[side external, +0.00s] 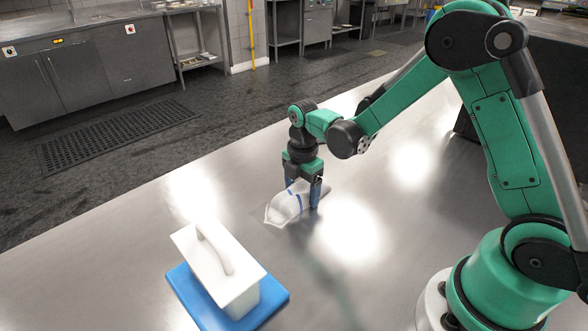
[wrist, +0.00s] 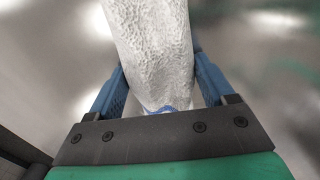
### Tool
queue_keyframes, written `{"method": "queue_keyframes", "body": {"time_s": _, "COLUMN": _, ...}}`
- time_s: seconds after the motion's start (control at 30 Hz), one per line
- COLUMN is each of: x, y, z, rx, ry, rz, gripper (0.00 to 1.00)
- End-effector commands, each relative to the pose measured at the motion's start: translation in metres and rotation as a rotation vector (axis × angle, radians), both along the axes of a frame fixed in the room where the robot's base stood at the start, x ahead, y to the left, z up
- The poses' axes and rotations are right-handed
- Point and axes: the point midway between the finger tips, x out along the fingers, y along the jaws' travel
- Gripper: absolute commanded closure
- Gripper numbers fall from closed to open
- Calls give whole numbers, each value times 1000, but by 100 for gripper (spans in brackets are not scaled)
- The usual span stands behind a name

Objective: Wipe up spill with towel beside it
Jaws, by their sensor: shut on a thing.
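A white towel (side external: 284,207) with blue stripes lies bunched on the steel table. My gripper (side external: 304,197) points down at it and is shut on it, with blue fingers on either side of the cloth. In the wrist view the towel (wrist: 155,45) stands as a thick textured white fold between the two fingers of my gripper (wrist: 158,90), with a bit of blue stripe near the palm. A faint darker patch (side external: 257,216) shows on the table beside the towel's left end; I cannot tell for sure whether it is the spill.
A white lidded box (side external: 220,268) with a handle stands on a blue board (side external: 187,287) at the front left of the steel table (side external: 130,268). The table around the towel is mostly clear, with bright reflections. The table's far edge lies behind my gripper.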

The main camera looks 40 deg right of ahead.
Motion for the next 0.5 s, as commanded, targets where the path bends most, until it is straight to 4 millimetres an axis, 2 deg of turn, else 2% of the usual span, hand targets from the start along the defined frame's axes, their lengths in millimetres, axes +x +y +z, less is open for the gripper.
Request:
{"method": "queue_keyframes", "body": {"time_s": 0.03, "x": 0, "y": -5, "z": 3, "rx": 0, "ry": 0, "rz": -3, "gripper": 82}}
{"method": "queue_keyframes", "body": {"time_s": 0.1, "x": -1, "y": 4, "z": 6, "rx": 0, "ry": 0, "rz": 4, "gripper": 82}}
{"method": "queue_keyframes", "body": {"time_s": 0.23, "x": 0, "y": 16, "z": -2, "rx": 0, "ry": 0, "rz": 4, "gripper": 82}}
{"method": "queue_keyframes", "body": {"time_s": 0.33, "x": -1, "y": 25, "z": 6, "rx": 1, "ry": 0, "rz": 4, "gripper": 82}}
{"method": "queue_keyframes", "body": {"time_s": 0.47, "x": 0, "y": 37, "z": -2, "rx": 0, "ry": 0, "rz": 4, "gripper": 82}}
{"method": "queue_keyframes", "body": {"time_s": 0.5, "x": 0, "y": 41, "z": 4, "rx": 1, "ry": 0, "rz": 3, "gripper": 82}}
